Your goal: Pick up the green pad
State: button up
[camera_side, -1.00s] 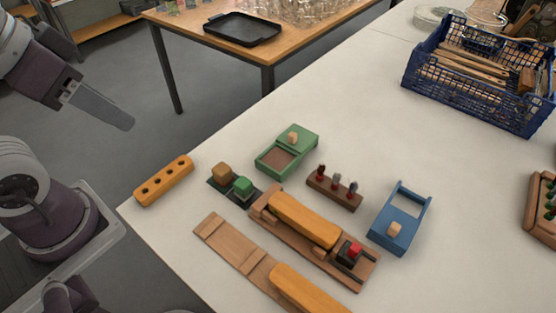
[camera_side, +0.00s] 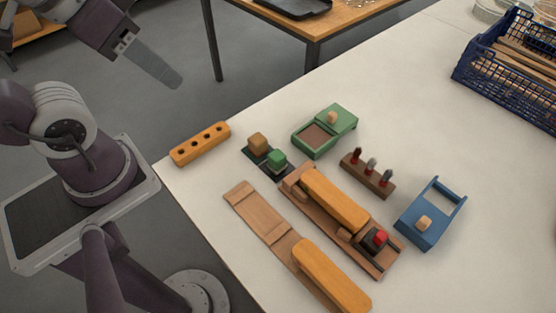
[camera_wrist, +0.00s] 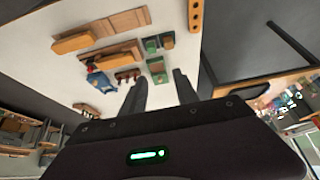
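The green pad appears to be the small green block (camera_side: 277,160) with a knob-like top, on a dark base beside a tan block (camera_side: 257,143). In the wrist view, the green block (camera_wrist: 152,46) is small and beyond my fingertips. My gripper (camera_side: 172,78) hangs high at the upper left of the side view, off the table edge and well apart from the pad. In the wrist view my gripper's two fingers (camera_wrist: 158,82) stand apart with nothing between them. The side view shows the fingers overlapping.
An orange block with several holes (camera_side: 200,143) lies near the table edge. Around the pad stand a green box (camera_side: 325,131), a brown rack of pegs (camera_side: 368,176), a wooden holder with an orange bar (camera_side: 335,200) and a blue frame (camera_side: 430,215). A blue crate (camera_side: 500,75) is far right.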

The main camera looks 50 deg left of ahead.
jog(key=shift+o, duration=0.4)
jog(key=o, duration=0.4)
jog(key=n+g, duration=0.5)
jog(key=n, duration=1.2)
send_over(277, 155)
notch_tip(277, 155, down, 25)
jog(key=shift+w+d+r, duration=0.1)
jog(key=shift+w+r, duration=0.05)
jog(key=shift+r, duration=0.05)
jog(key=shift+n+g, duration=0.3)
jog(key=shift+n, duration=0.2)
notch_tip(277, 155, down, 8)
jog(key=shift+f, duration=0.25)
